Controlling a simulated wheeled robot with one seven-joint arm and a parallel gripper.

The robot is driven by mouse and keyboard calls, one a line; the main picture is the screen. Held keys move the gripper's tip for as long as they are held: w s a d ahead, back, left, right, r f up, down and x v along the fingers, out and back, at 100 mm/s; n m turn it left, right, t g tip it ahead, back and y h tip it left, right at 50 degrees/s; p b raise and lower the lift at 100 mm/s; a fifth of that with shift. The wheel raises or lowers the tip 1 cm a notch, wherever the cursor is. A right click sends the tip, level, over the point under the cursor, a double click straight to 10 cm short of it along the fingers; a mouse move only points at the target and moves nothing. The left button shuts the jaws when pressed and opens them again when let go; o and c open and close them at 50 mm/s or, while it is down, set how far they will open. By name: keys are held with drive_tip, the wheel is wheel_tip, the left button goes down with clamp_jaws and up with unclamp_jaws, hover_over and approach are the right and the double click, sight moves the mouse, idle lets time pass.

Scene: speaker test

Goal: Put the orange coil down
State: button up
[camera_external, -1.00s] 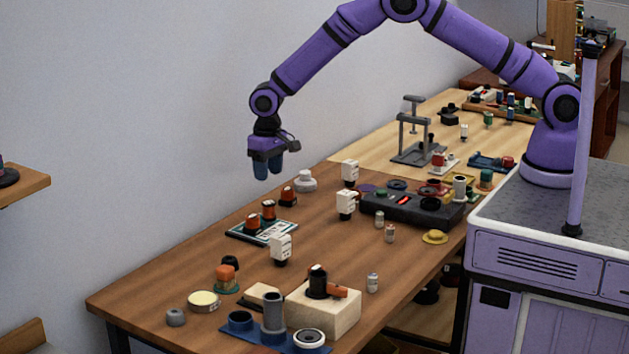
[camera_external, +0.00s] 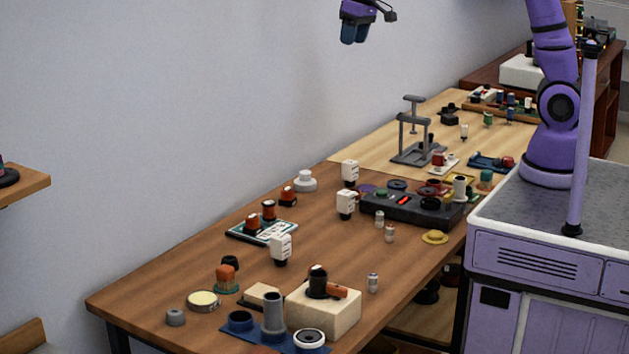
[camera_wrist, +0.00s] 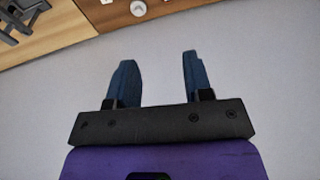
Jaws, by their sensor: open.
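My gripper (camera_external: 353,33) is high at the top of the external view, in front of the grey wall and well above the table. In the wrist view its two blue fingers (camera_wrist: 158,65) are apart with nothing between them. An orange coil-like piece (camera_external: 227,279) stands on a small green base at the table's left part, clear of my gripper. Red-orange pieces with dark tops (camera_external: 269,211) stand on a white-and-teal board, and a similar one (camera_external: 287,196) stands near the back edge. I cannot tell for sure which piece the task means.
The brown table (camera_external: 190,270) holds several white bulb-like pieces, a dark panel (camera_external: 410,208) and a pale block (camera_external: 323,312) with a black and orange part on it. A grey press-like stand (camera_external: 414,150) is farther back. The air around my gripper is clear.

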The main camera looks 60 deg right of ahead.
drive_tip(key=s+d+r+t, duration=0.1)
drive_tip(key=s+d+r, duration=0.35)
drive_tip(key=s, duration=0.45)
drive_tip(key=s+d+r+t, duration=0.1)
drive_tip(key=s+d+r, duration=0.2)
drive_tip(key=s+d, duration=0.35)
drive_tip(key=s+d+f+t, duration=0.1)
drive_tip(key=s+d+f, duration=0.1)
drive_tip(key=s, duration=1.4)
drive_tip(key=shift+s+d+n+h, duration=0.15)
drive_tip(key=shift+s+n+h, duration=0.15)
drive_tip(key=shift+s+h, duration=0.1)
drive_tip(key=shift+w, duration=0.1)
drive_tip(key=o, duration=0.4)
